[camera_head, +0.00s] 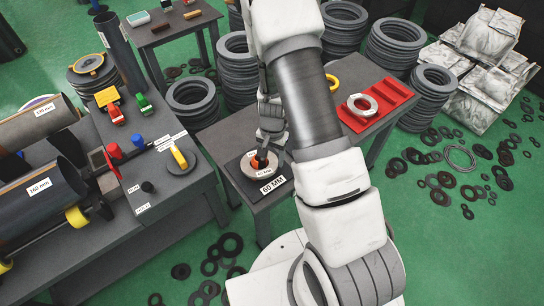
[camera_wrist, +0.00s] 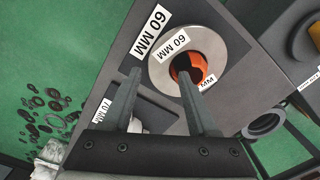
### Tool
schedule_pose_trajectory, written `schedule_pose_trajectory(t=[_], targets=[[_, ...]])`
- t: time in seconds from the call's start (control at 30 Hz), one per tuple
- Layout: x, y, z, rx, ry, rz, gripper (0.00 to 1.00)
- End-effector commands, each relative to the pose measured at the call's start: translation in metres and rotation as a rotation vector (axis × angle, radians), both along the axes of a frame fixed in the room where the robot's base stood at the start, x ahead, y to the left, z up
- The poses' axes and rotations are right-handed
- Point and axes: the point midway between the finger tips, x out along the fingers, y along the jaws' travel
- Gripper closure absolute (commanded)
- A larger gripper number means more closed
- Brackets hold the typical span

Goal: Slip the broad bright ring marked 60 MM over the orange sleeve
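The broad bright ring (camera_head: 281,167) marked 60 MM lies around the orange sleeve (camera_head: 262,162) on a small dark table. In the wrist view the ring (camera_wrist: 216,40) encircles the orange sleeve (camera_wrist: 201,66), which shows inside its hole. A white 60 MM plate (camera_head: 272,186) lies beside it. My gripper (camera_wrist: 159,72) is above the ring with its fingers apart. One fingertip is over the hole, the other outside the ring's rim, with a gap there. My gripper partly hides the ring in the head view. I cannot tell whether the ring rests fully down.
A red tray (camera_head: 396,91) with another pale ring (camera_head: 362,104) is at the table's right end. A yellow ring (camera_head: 331,82) lies near it. A workbench (camera_head: 172,201) with tubes stands at left. Stacks of dark rings (camera_head: 192,101) stand behind.

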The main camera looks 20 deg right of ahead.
Motion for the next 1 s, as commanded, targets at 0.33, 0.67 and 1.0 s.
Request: schedule_pose_trajectory(t=[0.33, 0.67, 1.0], targets=[[-0.002, 0.0, -0.001, 0.0, 0.005, 0.001, 0.26], [0.0, 0.0, 0.046, -0.001, -0.002, 0.003, 0.26], [-0.001, 0.0, 0.129, 0.0, -0.003, 0.002, 0.26]])
